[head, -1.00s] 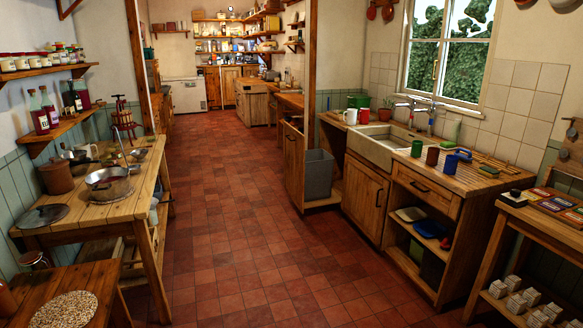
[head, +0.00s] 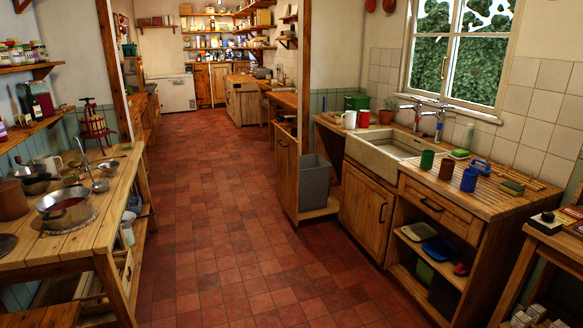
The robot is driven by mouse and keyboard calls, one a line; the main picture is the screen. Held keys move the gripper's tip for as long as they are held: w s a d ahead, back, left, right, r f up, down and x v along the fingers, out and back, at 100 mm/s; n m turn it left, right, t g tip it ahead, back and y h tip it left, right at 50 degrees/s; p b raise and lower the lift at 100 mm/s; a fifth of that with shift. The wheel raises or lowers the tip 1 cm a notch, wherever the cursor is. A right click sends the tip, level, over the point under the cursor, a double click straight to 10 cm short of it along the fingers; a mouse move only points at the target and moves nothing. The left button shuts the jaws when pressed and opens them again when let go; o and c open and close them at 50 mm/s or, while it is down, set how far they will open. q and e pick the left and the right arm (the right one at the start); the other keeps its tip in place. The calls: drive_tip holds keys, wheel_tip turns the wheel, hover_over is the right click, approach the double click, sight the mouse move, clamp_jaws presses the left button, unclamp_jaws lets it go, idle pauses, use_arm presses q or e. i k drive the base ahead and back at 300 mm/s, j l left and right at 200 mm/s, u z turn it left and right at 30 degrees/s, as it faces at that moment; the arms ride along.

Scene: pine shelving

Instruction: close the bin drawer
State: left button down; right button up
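The bin drawer (head: 286,172) stands pulled out from the counter left of the sink, with its wooden front facing the aisle. A grey bin (head: 314,182) sits in it, on a low wooden base (head: 320,211). The drawer's far side and runners are hidden. Neither of my grippers shows in the head view.
The tiled floor (head: 215,230) is clear between the left worktable (head: 75,240) and the sink unit. The sink cabinet door (head: 364,203) is shut. Open shelves with trays (head: 418,232) are at the right. A small table (head: 560,240) stands at the right edge.

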sight(302, 182)
drive_tip(key=i, duration=3.6)
